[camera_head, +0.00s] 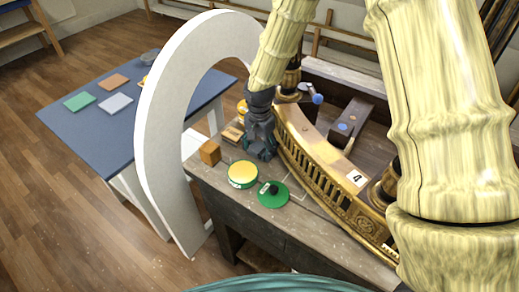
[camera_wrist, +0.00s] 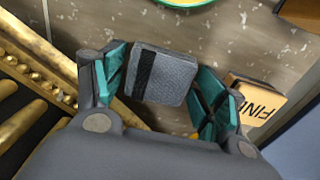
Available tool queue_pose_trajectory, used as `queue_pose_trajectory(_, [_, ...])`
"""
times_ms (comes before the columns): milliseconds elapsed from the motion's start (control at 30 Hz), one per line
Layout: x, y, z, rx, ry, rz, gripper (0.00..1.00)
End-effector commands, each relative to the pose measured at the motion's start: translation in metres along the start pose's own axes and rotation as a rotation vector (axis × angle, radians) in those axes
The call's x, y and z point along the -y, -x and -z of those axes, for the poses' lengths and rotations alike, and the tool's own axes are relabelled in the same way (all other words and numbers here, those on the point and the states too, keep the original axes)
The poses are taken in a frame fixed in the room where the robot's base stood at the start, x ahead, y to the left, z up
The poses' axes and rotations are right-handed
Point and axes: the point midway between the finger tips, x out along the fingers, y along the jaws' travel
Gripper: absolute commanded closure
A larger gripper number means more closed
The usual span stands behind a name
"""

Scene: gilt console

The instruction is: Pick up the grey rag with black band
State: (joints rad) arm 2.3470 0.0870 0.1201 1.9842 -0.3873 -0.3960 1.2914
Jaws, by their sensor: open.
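The grey rag with black band (camera_wrist: 172,80) shows in the wrist view as a small grey woven square with a black stripe along its left side. It lies on the worn wooden bench top. My gripper (camera_wrist: 160,84) is open, with one teal-padded finger to the left of the rag and one to the right. The left finger is close to the striped side; I cannot tell whether it touches. In the head view my gripper (camera_head: 260,143) points down at the bench, and the rag is hidden there.
A gilt balustrade (camera_head: 318,165) runs close beside my gripper. A wooden block (camera_head: 210,152), a yellow-topped green tin (camera_head: 243,174) and a green disc with a black knob (camera_head: 273,194) stand nearby. A white arch (camera_head: 160,130) rises at the left. A lettered block (camera_wrist: 258,98) sits beside the right finger.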

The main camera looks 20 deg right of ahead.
Motion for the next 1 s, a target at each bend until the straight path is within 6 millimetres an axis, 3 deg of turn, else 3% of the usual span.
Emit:
queue_pose_trajectory(167, [0.0, 0.0, 0.0, 0.0, 0.0, 0.0, 0.3])
queue_pose_trajectory(300, [0.0, 0.0, 0.0, 0.0, 0.0, 0.0, 0.56])
queue_pose_trajectory(733, [0.0, 0.003, 0.0, -0.001, 0.001, 0.0, 0.56])
queue_pose_trajectory(1000, [0.0, 0.022, 0.001, -0.002, 0.001, 0.001, 0.56])
